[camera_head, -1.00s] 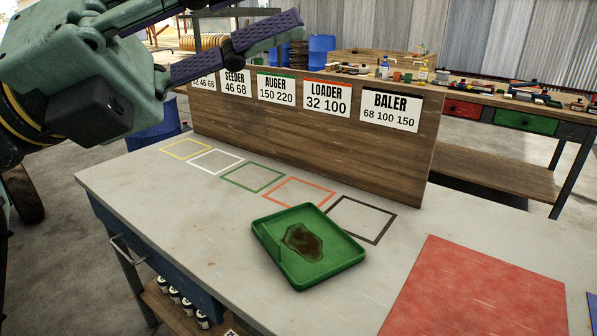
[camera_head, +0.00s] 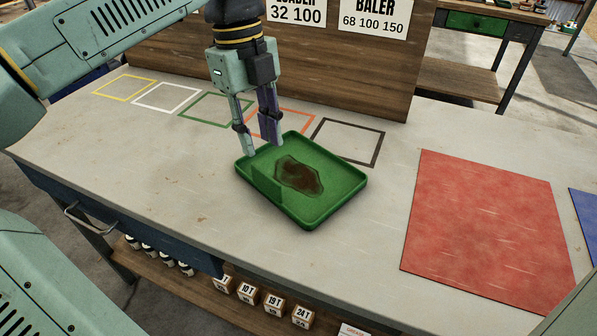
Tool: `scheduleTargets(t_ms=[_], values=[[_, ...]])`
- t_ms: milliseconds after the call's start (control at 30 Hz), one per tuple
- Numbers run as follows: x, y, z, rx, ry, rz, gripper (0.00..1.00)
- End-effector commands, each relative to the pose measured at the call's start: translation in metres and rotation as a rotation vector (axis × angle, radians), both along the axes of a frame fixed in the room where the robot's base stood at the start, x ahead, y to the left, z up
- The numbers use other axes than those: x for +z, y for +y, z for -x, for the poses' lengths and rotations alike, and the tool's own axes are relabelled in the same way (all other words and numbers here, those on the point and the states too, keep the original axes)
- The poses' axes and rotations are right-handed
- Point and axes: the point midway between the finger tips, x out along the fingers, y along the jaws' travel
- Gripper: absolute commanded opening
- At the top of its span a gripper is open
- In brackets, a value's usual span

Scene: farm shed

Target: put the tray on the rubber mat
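The green tray (camera_head: 325,200) lies flat on the grey workbench, with a dark brown stain on its floor and a raised lip at its near-left side. My gripper (camera_head: 261,150) points down at the tray's left back edge. Its two fingers are apart, with nothing seen between them; whether a fingertip touches the rim I cannot tell. A flat red square (camera_head: 487,225) lies on the bench to the right of the tray, and a blue one (camera_head: 586,215) is cut off at the right edge. Which of them is the rubber mat I cannot tell for sure.
A wooden board (camera_head: 300,65) with labels stands upright behind the tray. Coloured outlines, such as a black one (camera_head: 378,150), mark the bench before it. Bare bench separates the tray and red square. Small labelled blocks (camera_head: 247,293) sit on a shelf below.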

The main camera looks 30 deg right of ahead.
Motion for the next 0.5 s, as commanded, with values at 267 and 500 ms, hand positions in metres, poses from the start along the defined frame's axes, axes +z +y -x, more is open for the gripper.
scheduleTargets(t_ms=[267, 500], values=[[-0.034, -0.002, 0.006, -0.004, 0.001, 0.004, 0.28], [-0.060, 0.001, 0.009, -0.006, 0.004, 0.006, 0.28]])
